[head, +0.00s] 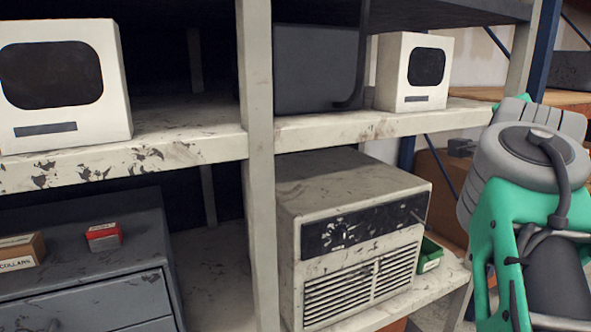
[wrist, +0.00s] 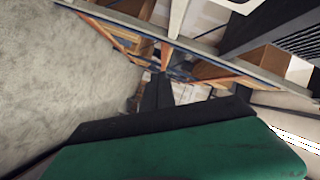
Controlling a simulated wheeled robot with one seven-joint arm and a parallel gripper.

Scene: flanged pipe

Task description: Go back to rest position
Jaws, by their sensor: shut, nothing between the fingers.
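My gripper (wrist: 158,88) shows in the wrist view, with its dark fingers together and nothing held between them. Behind the fingers are a black edge and the green body of my gripper. In the head view my green and grey arm fills the right side, and the gripper end is out of that picture. No flanged pipe can be made out in either view.
White shelving (head: 258,160) fills the head view, close to my arm. It holds a vented machine (head: 360,240), white boxes with dark screens (head: 65,85) (head: 413,72), a grey drawer cabinet (head: 80,250), and a small red box (head: 103,237). Grey floor (wrist: 60,70) lies open at left in the wrist view.

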